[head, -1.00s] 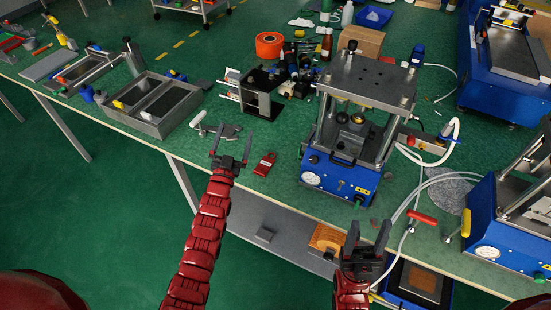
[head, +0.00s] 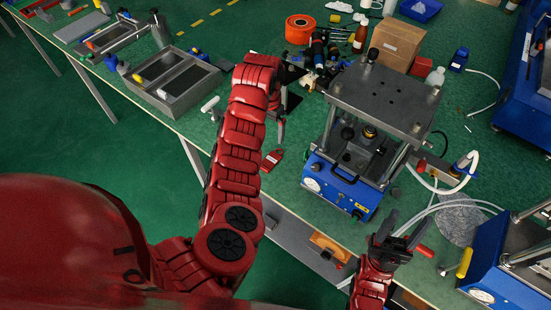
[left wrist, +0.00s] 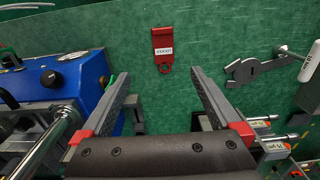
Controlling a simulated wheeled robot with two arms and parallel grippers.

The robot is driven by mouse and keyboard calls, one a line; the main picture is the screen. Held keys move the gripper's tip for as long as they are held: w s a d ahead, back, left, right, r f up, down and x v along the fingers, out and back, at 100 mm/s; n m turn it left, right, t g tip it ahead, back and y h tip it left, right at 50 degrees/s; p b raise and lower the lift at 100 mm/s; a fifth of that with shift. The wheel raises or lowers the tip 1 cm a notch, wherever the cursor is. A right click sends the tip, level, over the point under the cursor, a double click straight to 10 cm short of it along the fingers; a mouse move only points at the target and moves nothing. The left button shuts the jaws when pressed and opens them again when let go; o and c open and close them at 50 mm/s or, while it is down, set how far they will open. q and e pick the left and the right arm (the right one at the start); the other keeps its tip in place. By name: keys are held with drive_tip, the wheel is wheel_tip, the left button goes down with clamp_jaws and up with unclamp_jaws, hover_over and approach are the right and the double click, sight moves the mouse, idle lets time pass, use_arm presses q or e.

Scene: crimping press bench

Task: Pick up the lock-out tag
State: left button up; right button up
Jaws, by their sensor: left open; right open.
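The lock-out tag is a small red tag (head: 271,160) with a white label, lying flat on the green bench top left of the blue press. It also shows in the left wrist view (left wrist: 163,50), ahead of the fingertips and roughly centred between them. My left gripper (left wrist: 160,75) is open and empty, above the bench and apart from the tag. In the head view my left gripper (head: 281,128) points down just beyond the tag, partly hidden by its own arm. My right gripper (head: 402,228) is open and empty near the bench's front edge, right of the press.
The blue press (head: 345,190) stands right of the tag, and at the left in the left wrist view. A grey wrench-like tool (left wrist: 260,68) lies on the other side. A grey metal tray (head: 180,85) is further left. Bench around the tag is clear.

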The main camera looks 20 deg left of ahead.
use_arm(q)
drive_tip(key=b, duration=0.6)
hover_over(268, 163)
drive_tip(key=f, duration=1)
drive_tip(key=shift+s+d+f, duration=0.2)
drive_tip(key=shift+d+f, duration=0.15)
drive_tip(key=shift+f+p, duration=0.4)
drive_tip(key=shift+f, duration=0.2)
drive_tip(key=shift+a+f+p, duration=0.1)
drive_tip(key=shift+f+p, duration=0.35)
drive_tip(key=shift+w+a+f+p, duration=0.15)
drive_tip(key=shift+w+f+p, duration=0.1)
drive_tip(key=shift+f+p, duration=0.4)
drive_tip(key=shift+f, duration=1.6)
drive_tip(key=c, duration=1.4)
